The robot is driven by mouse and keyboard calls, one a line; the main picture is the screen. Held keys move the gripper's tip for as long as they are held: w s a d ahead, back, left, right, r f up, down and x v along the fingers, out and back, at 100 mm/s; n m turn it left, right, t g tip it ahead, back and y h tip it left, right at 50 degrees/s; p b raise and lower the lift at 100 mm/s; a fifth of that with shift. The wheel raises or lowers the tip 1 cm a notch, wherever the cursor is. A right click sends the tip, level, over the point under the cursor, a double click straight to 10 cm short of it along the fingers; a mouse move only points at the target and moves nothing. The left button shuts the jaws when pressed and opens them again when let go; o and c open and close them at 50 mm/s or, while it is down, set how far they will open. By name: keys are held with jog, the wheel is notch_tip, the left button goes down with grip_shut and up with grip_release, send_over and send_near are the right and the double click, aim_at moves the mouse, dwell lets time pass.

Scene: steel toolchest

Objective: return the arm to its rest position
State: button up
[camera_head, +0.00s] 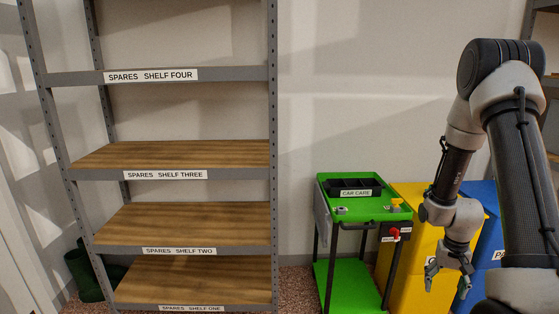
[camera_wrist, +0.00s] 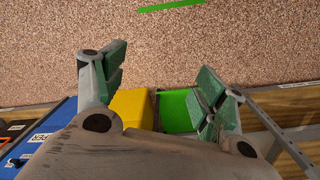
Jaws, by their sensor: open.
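My gripper (camera_head: 447,280) hangs at the end of my arm at the right of the head view, fingers pointing down. It is in front of the yellow bin and just right of the green cart. In the wrist view my gripper (camera_wrist: 160,85) has its two fingers spread wide apart with nothing between them. Speckled floor (camera_wrist: 200,50) shows beyond the fingertips. My arm is bent, with its upper links rising at the right edge of the head view.
A grey rack with empty wooden shelves (camera_head: 190,222) stands at left. A green cart (camera_head: 340,280) labelled CAR CARE holds a black tray (camera_head: 355,184) and small items. A yellow bin (camera_head: 410,270) and a blue bin (camera_head: 490,240) stand at right, close behind my gripper.

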jog(key=s+a+r+n+t, duration=0.1)
jog(key=s+a+r, duration=0.3)
jog(key=r, duration=0.8)
jog(key=s+a+r+n+t, duration=0.2)
jog(key=s+a+r, duration=0.2)
jog(key=s+r, duration=0.4)
jog(key=s+a+r+n+t, duration=0.1)
jog(key=s+a+r, duration=0.3)
jog(key=r, duration=1.2)
jog(key=shift+s+n+t, duration=0.3)
jog(key=shift+s+t, duration=0.2)
jog(key=shift+s, duration=0.65)
